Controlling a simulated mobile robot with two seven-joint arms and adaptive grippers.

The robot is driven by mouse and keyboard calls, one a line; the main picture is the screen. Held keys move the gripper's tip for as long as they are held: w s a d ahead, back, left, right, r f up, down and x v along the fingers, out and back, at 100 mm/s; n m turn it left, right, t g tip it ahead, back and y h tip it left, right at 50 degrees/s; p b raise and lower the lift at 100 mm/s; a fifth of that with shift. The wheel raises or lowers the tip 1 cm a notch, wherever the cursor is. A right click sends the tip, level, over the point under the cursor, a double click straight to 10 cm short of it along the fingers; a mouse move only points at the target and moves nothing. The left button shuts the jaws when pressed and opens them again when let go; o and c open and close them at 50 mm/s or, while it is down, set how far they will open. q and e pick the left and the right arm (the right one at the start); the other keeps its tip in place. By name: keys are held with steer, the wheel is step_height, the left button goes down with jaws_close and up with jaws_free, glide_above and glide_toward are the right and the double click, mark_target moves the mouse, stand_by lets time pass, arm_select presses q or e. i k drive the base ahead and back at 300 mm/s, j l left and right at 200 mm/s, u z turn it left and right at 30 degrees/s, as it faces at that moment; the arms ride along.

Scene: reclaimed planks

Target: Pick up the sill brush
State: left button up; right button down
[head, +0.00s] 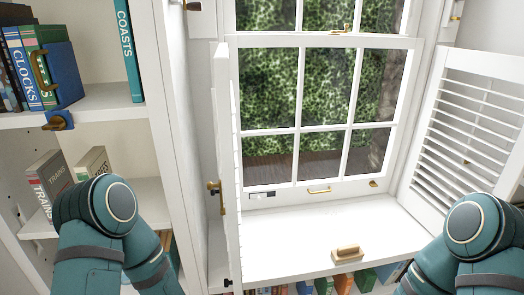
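The sill brush (347,252) is a small block with a tan wooden top and darker bristles. It lies on the white window sill (290,238), close to its front edge. Nothing touches it from above. My two teal arms show at the lower left and lower right, but only their upper links are in view. Neither gripper shows, so their states are hidden.
A white sash window (319,130) stands behind the sill. A shutter (228,170) is open at the left, seen nearly edge-on, and a louvred shutter (470,125) is open at the right. Bookshelves (108,103) stand left; several books (365,280) are below the sill.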

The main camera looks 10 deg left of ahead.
mark_target(346, 254)
steer(key=i+j, duration=0.1)
steer(key=j, duration=0.2)
steer(key=i+j, duration=0.1)
steer(key=j, duration=0.15)
steer(key=i+j, duration=0.1)
steer(key=j, duration=0.2)
steer(key=k+l+z, duration=0.1)
steer(key=l+z, duration=0.4)
steer(key=l, duration=0.7)
steer(key=i+l+u, duration=0.1)
steer(key=u, duration=0.35)
steer(key=i+l+u, duration=0.1)
steer(key=l+u, duration=0.15)
steer(key=u, duration=0.2)
steer(key=l+u, duration=0.15)
steer(key=u, duration=0.3)
steer(key=l+u, duration=0.4)
steer(key=l, duration=0.6)
steer(key=i+l+z, duration=0.1)
steer(key=l+z, duration=0.25)
steer(key=i+l+z, duration=0.15)
steer(key=z, duration=0.25)
steer(key=l, duration=0.1)
